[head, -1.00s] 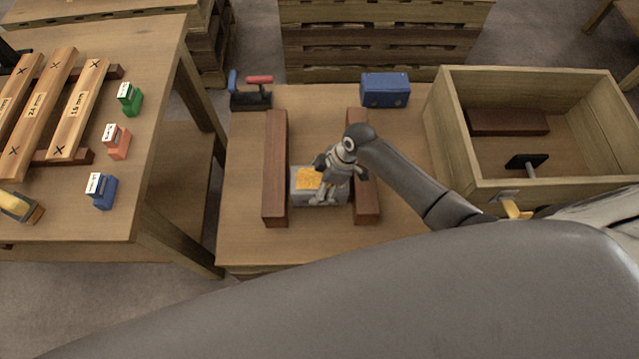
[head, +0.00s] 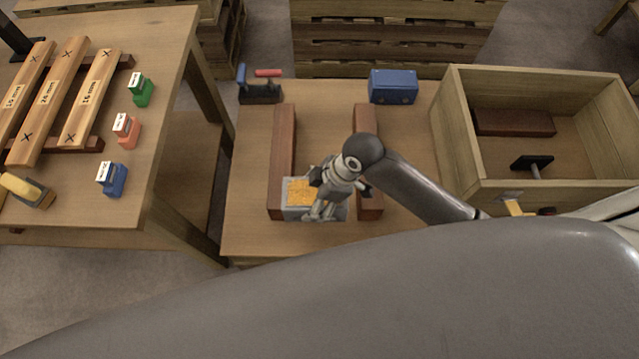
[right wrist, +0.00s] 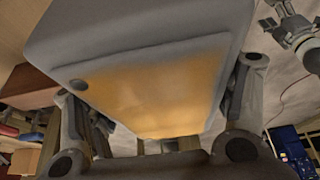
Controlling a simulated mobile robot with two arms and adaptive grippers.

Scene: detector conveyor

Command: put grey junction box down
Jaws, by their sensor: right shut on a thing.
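The grey junction box (head: 297,213) has an orange-yellow panel on its face. My right gripper (head: 322,212) is shut on it, at the box's right part in the head view. The box overlaps the near end of the left brown bar (head: 284,150) in the picture; whether it touches the bar or hangs above it I cannot tell. In the right wrist view the box (right wrist: 200,45) fills the middle between the two fingers. A grey jointed part, apparently my left gripper (right wrist: 290,32), shows at upper right there; its jaws are unclear.
A second brown bar (head: 366,130) lies to the right, parallel to the first. A blue box (head: 392,87) and a dark holder with blue and red handles (head: 260,92) stand at the back. A wooden crate (head: 445,130) stands right. The left table (head: 150,50) carries boards and coloured blocks.

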